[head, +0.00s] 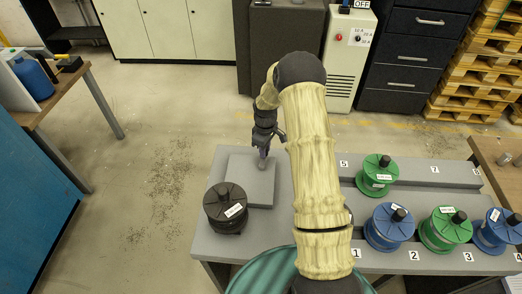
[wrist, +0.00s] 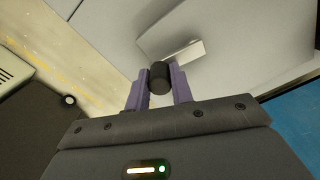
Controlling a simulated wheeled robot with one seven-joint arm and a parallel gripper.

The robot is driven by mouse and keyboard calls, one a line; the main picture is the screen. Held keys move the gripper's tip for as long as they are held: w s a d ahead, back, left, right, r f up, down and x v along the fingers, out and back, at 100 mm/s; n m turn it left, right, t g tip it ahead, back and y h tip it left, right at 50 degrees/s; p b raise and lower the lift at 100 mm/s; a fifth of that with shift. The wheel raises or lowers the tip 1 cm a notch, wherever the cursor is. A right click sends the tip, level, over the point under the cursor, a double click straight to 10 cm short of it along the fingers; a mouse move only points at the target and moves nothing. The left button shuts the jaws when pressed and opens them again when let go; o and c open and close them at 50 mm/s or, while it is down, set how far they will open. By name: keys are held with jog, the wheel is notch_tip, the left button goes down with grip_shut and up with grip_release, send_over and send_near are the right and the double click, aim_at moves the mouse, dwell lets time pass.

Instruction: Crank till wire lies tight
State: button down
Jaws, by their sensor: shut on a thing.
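My gripper (wrist: 159,85) has purple fingers closed on a dark cylindrical knob (wrist: 159,72), one finger on each side. A light grey bar (wrist: 188,55) shows just beyond the knob; I cannot tell if they are joined. In the head view my gripper (head: 264,153) points down over a raised grey block (head: 238,190) on the grey table. Its fingers are small there and partly dark against the block. A black spool (head: 226,207) with a white label stands upright at the block's near left. I cannot make out any wire in either view.
Green spools (head: 377,175) and blue spools (head: 389,227) stand on a numbered rack to the right of my arm. A workbench (head: 48,98) with a blue container (head: 33,79) is at the left. A white cabinet with a red light (head: 347,57) stands behind.

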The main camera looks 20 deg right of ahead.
jog(key=m, duration=0.2)
jog(key=s+d+m, duration=0.1)
jog(key=m+b, duration=0.1)
jog(key=m, duration=0.1)
jog(key=shift+s+d+m, duration=0.3)
jog(key=shift+d, duration=0.1)
jog(key=m, duration=0.1)
jog(key=s+m, duration=0.1)
jog(key=m, duration=0.1)
jog(key=shift+s+d+r+m, duration=0.1)
jog(key=shift+s+d+m, duration=0.1)
jog(key=shift+d+m, duration=0.1)
jog(key=m, duration=0.1)
jog(key=s+m, duration=0.1)
jog(key=m, duration=0.1)
jog(key=shift+s+m+b, duration=0.3)
jog(key=shift+b, duration=0.05)
jog(key=shift+s+a+m, duration=0.1)
jog(key=shift+s+m, duration=0.25)
jog(key=shift+m, duration=0.5)
jog(key=shift+s+a+m, duration=0.1)
jog(key=shift+s+m, duration=0.25)
jog(key=shift+m, duration=0.5)
jog(key=c, duration=1.2)
grip_release()
jog(key=shift+s, duration=0.1)
